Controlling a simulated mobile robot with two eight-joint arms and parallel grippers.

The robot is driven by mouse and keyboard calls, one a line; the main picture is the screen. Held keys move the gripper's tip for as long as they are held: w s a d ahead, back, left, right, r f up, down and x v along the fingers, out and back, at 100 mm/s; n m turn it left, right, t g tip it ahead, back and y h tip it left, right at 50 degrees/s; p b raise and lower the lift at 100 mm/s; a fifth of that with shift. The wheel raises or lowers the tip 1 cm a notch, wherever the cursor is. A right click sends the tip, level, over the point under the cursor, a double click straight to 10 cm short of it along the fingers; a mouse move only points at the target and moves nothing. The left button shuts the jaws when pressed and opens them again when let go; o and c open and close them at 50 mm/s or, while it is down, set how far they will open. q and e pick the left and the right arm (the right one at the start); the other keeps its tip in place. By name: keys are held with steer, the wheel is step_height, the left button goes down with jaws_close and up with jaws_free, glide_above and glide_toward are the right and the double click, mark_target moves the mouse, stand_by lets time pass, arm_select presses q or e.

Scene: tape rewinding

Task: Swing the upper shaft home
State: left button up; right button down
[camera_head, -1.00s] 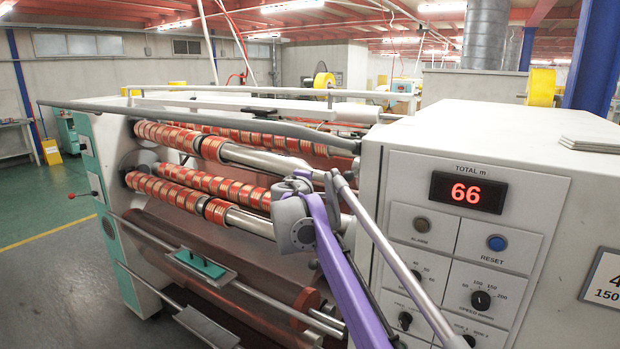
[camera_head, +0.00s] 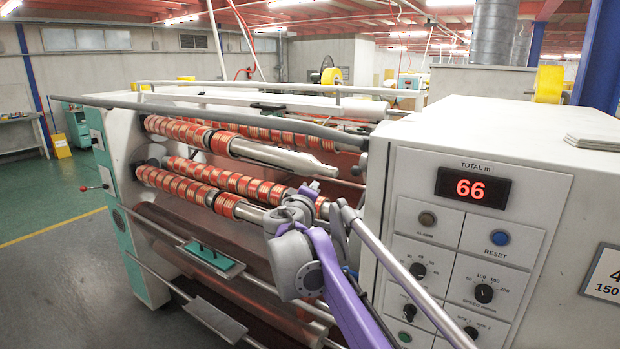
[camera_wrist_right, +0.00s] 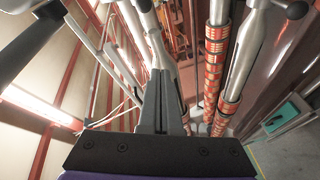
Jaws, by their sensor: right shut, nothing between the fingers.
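The upper shaft (camera_head: 275,156) carries red tape rolls at its left part and ends in a bare grey metal bar on the right. My right gripper (camera_head: 310,190) is shut and empty, just below and apart from the bare end of this shaft in the head view. The right wrist view shows its closed grey fingers (camera_wrist_right: 160,95), with shafts of red rolls to their right; I cannot tell which of these is the upper one. A lower shaft (camera_head: 252,214) with red rolls runs beneath, its right end partly hidden by my right arm. My left gripper is not in view.
The white control cabinet (camera_head: 420,190) with its red 66 display stands close on the right. A long grey bar (camera_head: 240,120) crosses above the shafts. A green-topped plate (camera_head: 212,258) sits at the lower front. Open floor lies at left.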

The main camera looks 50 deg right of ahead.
mark_target(311, 171)
steer(key=w+a+f+m+h+p, duration=0.1)
steer(key=w+f+m+h, duration=0.15)
steer(key=m, duration=0.45)
steer(key=w+a+f+m+h+p, duration=0.1)
steer(key=w+a+f+m+h, duration=0.1)
steer(key=f+m, duration=0.35)
steer(key=shift+m+t, duration=0.3)
steer(key=shift+m, duration=0.55)
steer(key=x, duration=0.5)
steer(key=r+p+x, duration=0.1)
steer(key=x, duration=0.3)
steer(key=p+x, duration=0.1)
steer(key=x, duration=0.4)
steer(key=shift+d+r, duration=0.15)
steer(key=shift+r, duration=0.25)
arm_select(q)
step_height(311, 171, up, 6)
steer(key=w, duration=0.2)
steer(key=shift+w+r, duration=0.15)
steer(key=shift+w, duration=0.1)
arm_select(e)
steer(key=shift+s+d, duration=0.1)
steer(key=shift+s, duration=0.05)
